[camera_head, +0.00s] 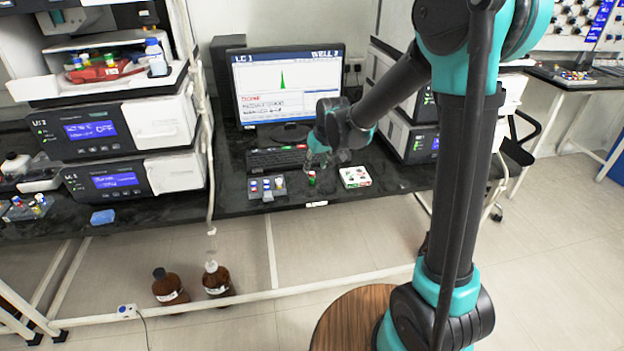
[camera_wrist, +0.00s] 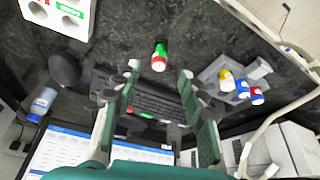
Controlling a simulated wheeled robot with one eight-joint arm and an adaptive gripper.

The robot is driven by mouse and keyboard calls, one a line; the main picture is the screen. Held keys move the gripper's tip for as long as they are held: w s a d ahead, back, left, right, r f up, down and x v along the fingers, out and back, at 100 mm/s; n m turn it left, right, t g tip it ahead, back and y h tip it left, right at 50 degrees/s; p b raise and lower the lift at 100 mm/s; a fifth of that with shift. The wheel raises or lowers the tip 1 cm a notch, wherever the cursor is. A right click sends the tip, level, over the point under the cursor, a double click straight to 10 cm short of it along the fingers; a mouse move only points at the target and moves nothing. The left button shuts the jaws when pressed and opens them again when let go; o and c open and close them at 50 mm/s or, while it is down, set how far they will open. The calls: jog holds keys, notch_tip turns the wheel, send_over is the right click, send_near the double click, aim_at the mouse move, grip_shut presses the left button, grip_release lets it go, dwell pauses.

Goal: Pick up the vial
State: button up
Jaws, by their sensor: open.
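A small green vial with a red cap (camera_head: 312,178) stands on the dark bench in front of the keyboard. In the wrist view the vial (camera_wrist: 159,56) shows between and just beyond my fingertips, red cap towards the camera. My gripper (camera_wrist: 160,74) is open, its two fingers apart and nothing between them. In the head view my gripper (camera_head: 319,158) hangs above and slightly behind the vial, apart from it. The gripper is small and blurred there, so the exact gap is hard to tell.
A grey rack (camera_head: 267,196) with several capped vials stands left of the vial. A white box with round holes (camera_head: 355,177) stands to the right. The keyboard (camera_head: 277,160) and monitor (camera_head: 285,88) are behind. A blue block (camera_head: 103,217) lies far left. Bench is clear around the vial.

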aim_at(312, 173)
jog(key=shift+x, duration=2.65)
jog(key=shift+w, duration=0.1)
grip_shut()
jog(key=shift+r, duration=0.15)
